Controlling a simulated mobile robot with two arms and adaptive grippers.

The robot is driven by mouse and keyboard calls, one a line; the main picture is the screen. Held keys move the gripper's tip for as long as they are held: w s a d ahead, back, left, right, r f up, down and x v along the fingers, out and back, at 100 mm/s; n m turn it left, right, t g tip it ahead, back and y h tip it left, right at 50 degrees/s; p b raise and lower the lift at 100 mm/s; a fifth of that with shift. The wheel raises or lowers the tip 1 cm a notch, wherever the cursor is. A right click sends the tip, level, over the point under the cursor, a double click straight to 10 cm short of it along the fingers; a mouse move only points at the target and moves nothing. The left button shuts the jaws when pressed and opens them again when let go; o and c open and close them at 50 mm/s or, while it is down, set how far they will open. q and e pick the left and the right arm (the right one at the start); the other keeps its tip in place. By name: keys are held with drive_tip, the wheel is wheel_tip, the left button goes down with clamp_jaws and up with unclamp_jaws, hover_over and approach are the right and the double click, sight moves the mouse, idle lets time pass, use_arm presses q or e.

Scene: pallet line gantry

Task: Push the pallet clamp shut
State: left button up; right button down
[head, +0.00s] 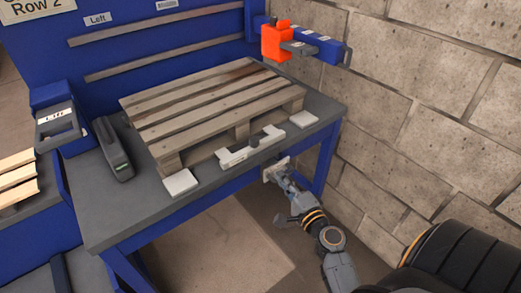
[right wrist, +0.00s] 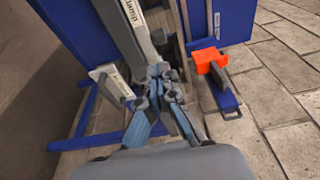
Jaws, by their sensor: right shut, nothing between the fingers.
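The pallet clamp looks to be the pale bar with a dark upright knob (head: 238,153) on the front of the grey bench, against the near side of the wooden pallet (head: 200,112). Whether it is shut, I cannot tell. My right gripper (head: 279,177) is shut and empty, low in front of the bench's front edge, below and right of the bar. A pale plate shows at its tips. In the right wrist view the closed fingers (right wrist: 157,78) are beside the grey bench edge, which carries a partly cut-off label ending in "lamp" (right wrist: 128,14). My left gripper is not in view.
An orange block (head: 276,42) sits on a blue beam at the back right, near a block wall (head: 430,120). Pale pads (head: 180,183) lie at the pallet's near corners. A dark tool (head: 114,150) and a grey device stand left of the pallet. The floor before the bench is clear.

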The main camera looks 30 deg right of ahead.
sight(253, 143)
drive_tip(key=w+p, duration=0.1)
drive_tip(key=w, duration=0.3)
drive_tip(key=w+d+p, duration=0.1)
drive_tip(key=w, duration=0.8)
drive_tip(key=shift+w+d+p, duration=0.3)
drive_tip(key=shift+w+p, duration=0.05)
drive_tip(key=shift+p, duration=0.05)
drive_tip(key=w+b, duration=0.2)
drive_tip(key=w, duration=0.2)
drive_tip(key=shift+w+a+f, duration=0.1)
drive_tip(key=shift+w+a, duration=0.05)
drive_tip(key=shift+w, duration=0.1)
drive_tip(key=shift+r, duration=0.25)
